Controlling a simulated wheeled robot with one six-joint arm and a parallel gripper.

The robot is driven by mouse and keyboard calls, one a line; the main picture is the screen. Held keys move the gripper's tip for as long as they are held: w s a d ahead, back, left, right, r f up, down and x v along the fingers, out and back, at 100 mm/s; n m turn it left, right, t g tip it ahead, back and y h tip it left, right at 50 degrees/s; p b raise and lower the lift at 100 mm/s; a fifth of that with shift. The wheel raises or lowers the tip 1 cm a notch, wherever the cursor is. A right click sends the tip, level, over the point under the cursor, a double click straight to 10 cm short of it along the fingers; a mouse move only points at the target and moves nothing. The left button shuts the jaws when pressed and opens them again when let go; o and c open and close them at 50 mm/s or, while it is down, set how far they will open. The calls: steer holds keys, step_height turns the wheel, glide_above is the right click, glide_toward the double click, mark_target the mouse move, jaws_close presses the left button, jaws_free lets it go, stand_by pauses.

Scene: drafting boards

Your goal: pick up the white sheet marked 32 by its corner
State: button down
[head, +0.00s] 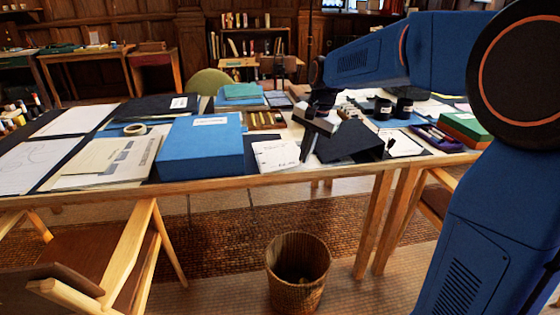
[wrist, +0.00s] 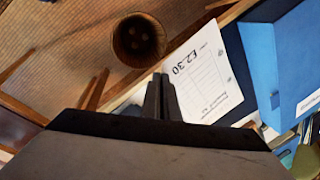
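A white sheet (head: 275,155) with printed lines lies flat near the table's front edge, right of a blue box. It also shows in the wrist view (wrist: 205,85), with a large mark that looks like "E2-30"; I cannot clearly read 32. Another white sheet (head: 403,144) lies further right, its mark too small to read. My gripper (head: 305,157) points down at the right side of the first sheet. In the wrist view its narrow fingers (wrist: 161,76) are together, overlapping the sheet's edge near a corner. No paper is visibly pinched between them.
The large blue box (head: 201,146) stands left of the sheet. A wicker basket (head: 298,272) stands on the floor in front of the table.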

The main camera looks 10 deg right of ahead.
steer(key=shift+w+a+v, duration=0.15)
steer(key=shift+v, duration=0.8)
steer(key=shift+w+a+v, duration=0.15)
steer(key=shift+v, duration=0.8)
steer(key=shift+r, duration=0.1)
